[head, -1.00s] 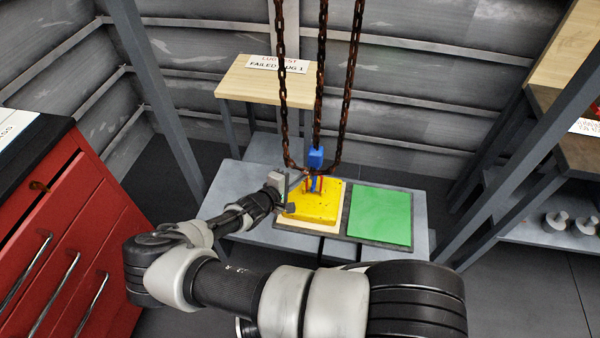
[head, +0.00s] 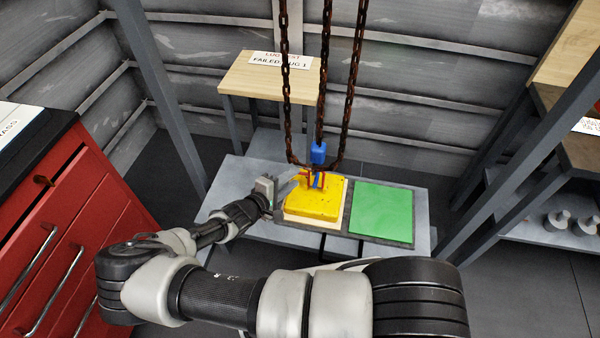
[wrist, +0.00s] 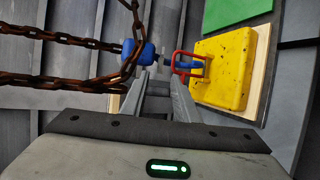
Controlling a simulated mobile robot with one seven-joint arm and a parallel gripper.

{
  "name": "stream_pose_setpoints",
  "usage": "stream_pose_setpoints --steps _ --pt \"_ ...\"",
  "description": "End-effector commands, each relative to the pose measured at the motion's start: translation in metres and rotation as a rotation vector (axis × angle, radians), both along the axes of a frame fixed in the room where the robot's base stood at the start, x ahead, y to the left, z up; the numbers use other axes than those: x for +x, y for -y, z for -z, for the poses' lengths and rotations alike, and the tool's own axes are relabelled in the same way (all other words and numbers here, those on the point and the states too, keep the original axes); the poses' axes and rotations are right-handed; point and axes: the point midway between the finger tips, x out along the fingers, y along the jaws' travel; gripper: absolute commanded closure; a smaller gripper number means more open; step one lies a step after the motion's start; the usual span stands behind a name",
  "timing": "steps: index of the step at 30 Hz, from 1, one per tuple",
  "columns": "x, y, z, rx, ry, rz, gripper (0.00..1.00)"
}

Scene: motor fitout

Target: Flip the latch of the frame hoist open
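The frame hoist's chain (head: 321,90) hangs down to a blue block (head: 318,153), which also shows in the wrist view (wrist: 138,52). Below the block is a blue hook (wrist: 186,66) with a red loop-like part (wrist: 178,62) around it, close above a yellow slab (head: 318,200). I cannot tell whether the red part is the latch, or its open or shut state. My gripper (wrist: 160,80) points toward the hook from the left side of the slab. Its fingers stand apart with nothing seen between them. In the head view the fingertips are small and unclear.
The slab lies on a pale board on a grey bench (head: 240,172), beside a green panel (head: 382,211). More rusty chains hang on both sides of the middle one, and one crosses close in the wrist view (wrist: 60,82). A red cabinet (head: 60,220) stands at left.

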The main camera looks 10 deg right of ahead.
Motion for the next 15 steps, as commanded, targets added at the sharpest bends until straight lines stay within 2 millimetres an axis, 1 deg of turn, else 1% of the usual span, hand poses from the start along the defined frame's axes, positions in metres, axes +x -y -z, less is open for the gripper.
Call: stream_pose_setpoints --steps 1,9,12,15 --pt "-0.009 -0.012 -0.005 0.003 -0.001 -0.003 0.72" --pt "-0.050 -0.054 -0.025 0.002 -0.001 -0.003 0.72" --pt "-0.061 -0.065 -0.031 0.003 0.000 -0.001 0.72" --pt "-0.068 -0.071 -0.034 0.001 -0.001 0.000 0.72"
